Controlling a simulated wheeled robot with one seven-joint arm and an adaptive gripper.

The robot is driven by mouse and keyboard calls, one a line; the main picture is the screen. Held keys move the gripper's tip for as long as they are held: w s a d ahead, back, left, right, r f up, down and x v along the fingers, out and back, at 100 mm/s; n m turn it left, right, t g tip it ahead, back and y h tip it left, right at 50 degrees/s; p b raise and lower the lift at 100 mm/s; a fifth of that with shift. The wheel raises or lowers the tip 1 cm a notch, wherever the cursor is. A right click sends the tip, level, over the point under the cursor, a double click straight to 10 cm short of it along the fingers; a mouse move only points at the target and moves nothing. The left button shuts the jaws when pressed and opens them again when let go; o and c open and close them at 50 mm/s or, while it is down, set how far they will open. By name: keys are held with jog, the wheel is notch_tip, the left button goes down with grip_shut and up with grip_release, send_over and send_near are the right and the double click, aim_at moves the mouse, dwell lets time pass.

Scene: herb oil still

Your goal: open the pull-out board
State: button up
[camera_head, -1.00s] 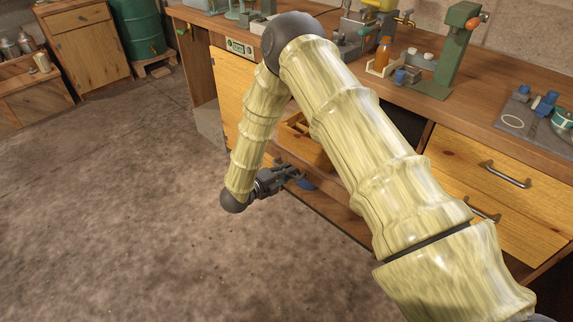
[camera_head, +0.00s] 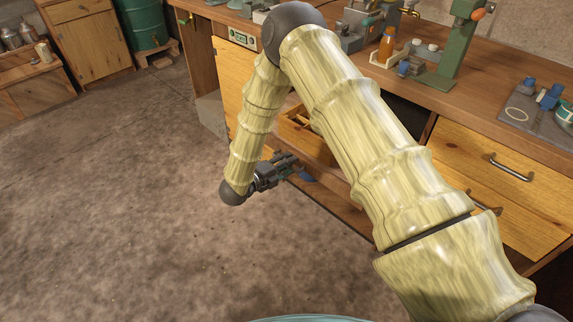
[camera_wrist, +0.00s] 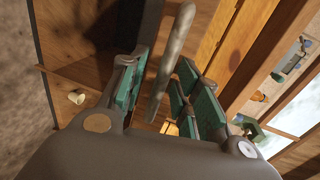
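My gripper (camera_head: 290,166) is low in front of the wooden workbench (camera_head: 470,90), beside its open lower part. In the wrist view my gripper (camera_wrist: 160,88) is open, with teal pads on both sides of a grey bar (camera_wrist: 178,45) that looks like a handle. Gaps show between the bar and the pads, and it is not gripped. The bar's mounting is hidden, and I cannot tell for sure that it belongs to the pull-out board. Wooden fronts (camera_wrist: 228,35) show to its right. In the head view my arm hides much of the bench front.
Drawers with metal handles (camera_head: 511,168) are at the right of the bench. An orange bottle (camera_head: 386,47) and a green stand (camera_head: 458,45) are on top. A cabinet (camera_head: 88,45) and a green barrel (camera_head: 141,24) stand at the back left. The floor at left is clear.

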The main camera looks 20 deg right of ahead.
jog(key=v, duration=1.2)
dwell(0.3)
jog(key=s+d+f+n+y, duration=0.2)
jog(key=s+f+n+y, duration=0.3)
jog(key=s+f+n, duration=0.3)
jog(key=s+d+f+n+y, duration=0.3)
jog(key=s+f+n+y, duration=0.2)
jog(key=f+n, duration=0.55)
jog(key=s+f+n+g+y, duration=0.15)
jog(key=s+n, duration=0.35)
jog(key=s, duration=0.5)
jog(key=s+f+n+g+y, duration=0.1)
jog(key=s+n+g+y, duration=0.3)
jog(key=s, duration=0.6)
jog(key=s+d+r+n+g+h, duration=0.1)
jog(key=s+r+n, duration=0.15)
jog(key=s, duration=0.45)
notch_tip(320, 180, up, 13)
jog(key=p, duration=1.4)
jog(key=shift+w+d+f+n, duration=0.15)
jog(key=shift+w+d+n, duration=0.05)
jog(key=shift+w+n, duration=0.2)
